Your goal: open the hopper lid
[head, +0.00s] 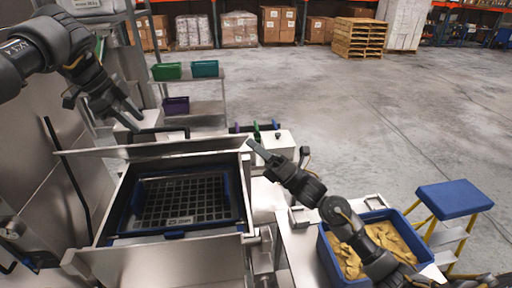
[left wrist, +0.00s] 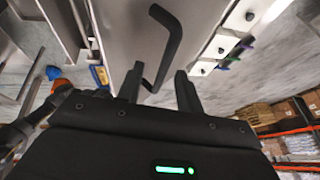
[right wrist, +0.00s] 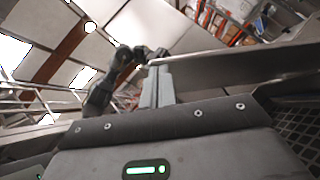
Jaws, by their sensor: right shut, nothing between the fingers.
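The steel hopper lid (head: 200,147) stands raised along the far side of the hopper (head: 246,215); its exact angle is hard to tell. The opening below shows a dark grid (head: 185,200) in a blue frame. The black lid handle (head: 168,131) is on the lid's far face and shows large in the left wrist view (left wrist: 168,45). My left gripper (head: 133,116) is open and empty, just short of the handle. My right gripper (head: 250,143) is shut and empty by the lid's right end; the lid (right wrist: 240,65) also shows in the right wrist view. Contact there is unclear.
A blue crate of yellowish pieces (head: 325,250) stands right of the hopper, under my right arm. A blue-topped step stool (head: 453,198) is further right. A shelf rack (head: 195,107) with coloured bins stands behind. The floor beyond is open.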

